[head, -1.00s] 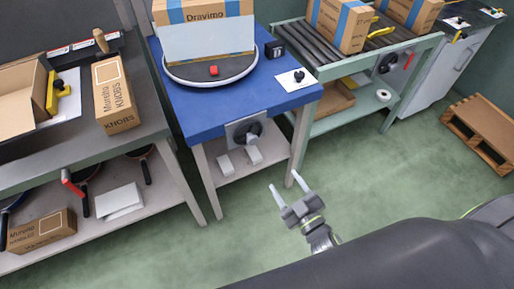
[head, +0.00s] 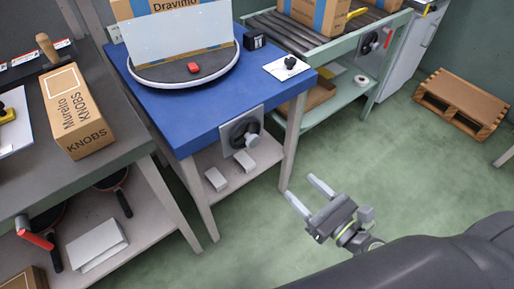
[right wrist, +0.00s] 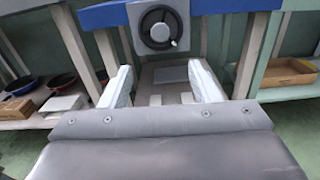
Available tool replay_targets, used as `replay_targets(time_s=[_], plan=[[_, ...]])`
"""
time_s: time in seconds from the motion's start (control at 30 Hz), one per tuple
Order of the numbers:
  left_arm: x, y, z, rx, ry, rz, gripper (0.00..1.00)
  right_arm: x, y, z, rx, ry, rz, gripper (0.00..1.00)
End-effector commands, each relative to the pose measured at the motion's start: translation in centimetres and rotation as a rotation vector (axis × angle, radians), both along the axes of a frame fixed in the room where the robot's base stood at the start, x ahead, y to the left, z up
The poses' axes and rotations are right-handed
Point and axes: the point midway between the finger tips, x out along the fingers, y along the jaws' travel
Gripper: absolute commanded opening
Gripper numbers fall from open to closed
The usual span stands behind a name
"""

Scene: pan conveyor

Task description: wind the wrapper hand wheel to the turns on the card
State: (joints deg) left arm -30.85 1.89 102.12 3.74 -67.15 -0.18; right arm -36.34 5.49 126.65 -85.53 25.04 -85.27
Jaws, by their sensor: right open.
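The hand wheel (head: 241,132) is dark and round, on a grey plate at the front of the blue wrapper table (head: 205,125). I cannot make out a card with a number of turns. My left gripper is not in view.
A roller conveyor (head: 285,35) stands behind. Green floor before the table is clear.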

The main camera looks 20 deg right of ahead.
Motion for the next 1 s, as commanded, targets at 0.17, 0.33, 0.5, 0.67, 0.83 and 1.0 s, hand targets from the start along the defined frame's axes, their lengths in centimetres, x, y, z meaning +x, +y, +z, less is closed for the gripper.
replay_targets(time_s=[0.17,0.33,0.5,0.67,0.83,1.0], plan=[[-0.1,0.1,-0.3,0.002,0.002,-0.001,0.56,0.4,0.2,0.2,-0.035,-0.014,0.0,0.57],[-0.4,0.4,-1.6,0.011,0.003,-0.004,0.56,1.9,0.7,0.3,-0.031,-0.013,0.0,0.57],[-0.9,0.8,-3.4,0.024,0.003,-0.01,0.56,3.9,1.4,0.3,-0.029,-0.014,0.001,0.57],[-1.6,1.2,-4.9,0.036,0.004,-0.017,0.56,6.1,2.2,0.4,-0.029,-0.014,0.001,0.57],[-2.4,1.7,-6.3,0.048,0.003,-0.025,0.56,9.1,3.3,0.3,-0.028,-0.012,0.001,0.57],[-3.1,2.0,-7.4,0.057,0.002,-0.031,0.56,12.1,4.4,0.3,-0.028,-0.012,0.002,0.57]])
